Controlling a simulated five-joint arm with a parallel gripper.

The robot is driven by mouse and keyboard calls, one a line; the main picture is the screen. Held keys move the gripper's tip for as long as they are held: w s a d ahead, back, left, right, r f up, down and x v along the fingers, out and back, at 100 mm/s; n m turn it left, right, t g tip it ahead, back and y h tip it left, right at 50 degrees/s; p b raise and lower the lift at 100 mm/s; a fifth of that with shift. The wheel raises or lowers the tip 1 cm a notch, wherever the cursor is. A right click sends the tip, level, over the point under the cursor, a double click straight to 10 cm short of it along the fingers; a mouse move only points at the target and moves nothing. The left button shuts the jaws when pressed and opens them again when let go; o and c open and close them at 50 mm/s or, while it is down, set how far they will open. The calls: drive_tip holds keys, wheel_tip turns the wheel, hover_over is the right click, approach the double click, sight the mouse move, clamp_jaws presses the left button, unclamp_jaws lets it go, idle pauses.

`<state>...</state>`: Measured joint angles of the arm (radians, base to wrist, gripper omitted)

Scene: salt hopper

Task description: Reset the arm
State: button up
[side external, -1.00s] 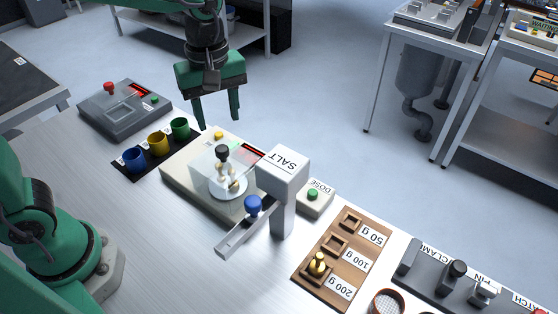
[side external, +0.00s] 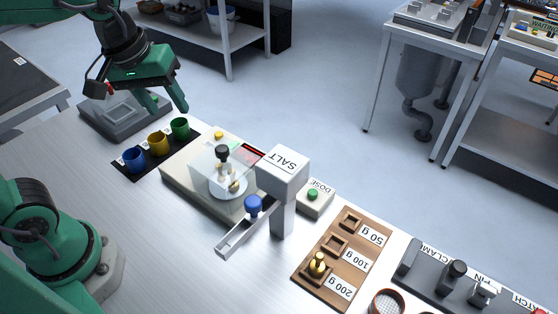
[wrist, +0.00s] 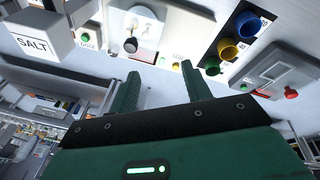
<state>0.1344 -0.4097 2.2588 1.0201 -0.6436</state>
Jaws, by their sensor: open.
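My gripper (side external: 168,102) is open and empty, held above the far left part of the bench, over the grey box with the red knob. In the wrist view my gripper (wrist: 165,88) shows two green fingers apart with nothing between them. The salt hopper (side external: 282,172) stands at mid-bench with a blue knob (side external: 253,205) and a chute (side external: 240,238) below it. A scale (side external: 178,180) with a clear cover sits beside it. Brass weights show on its pan (side external: 232,190).
Blue (side external: 134,158), yellow (side external: 158,144) and green (side external: 180,128) cups stand on a black mat near my gripper. A wooden weight board (side external: 312,278) holds one brass weight (side external: 317,263). A DOSE button (side external: 313,194) stands by the hopper.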

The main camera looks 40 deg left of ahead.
drive_tip(key=s+a+m+t, duration=0.2)
drive_tip(key=s+a+m, duration=0.1)
drive_tip(key=s+m, duration=0.2)
drive_tip(key=shift+s+a+f+m, duration=0.2)
drive_tip(key=shift+a+f+m, duration=0.05)
drive_tip(key=shift+a+m, duration=0.15)
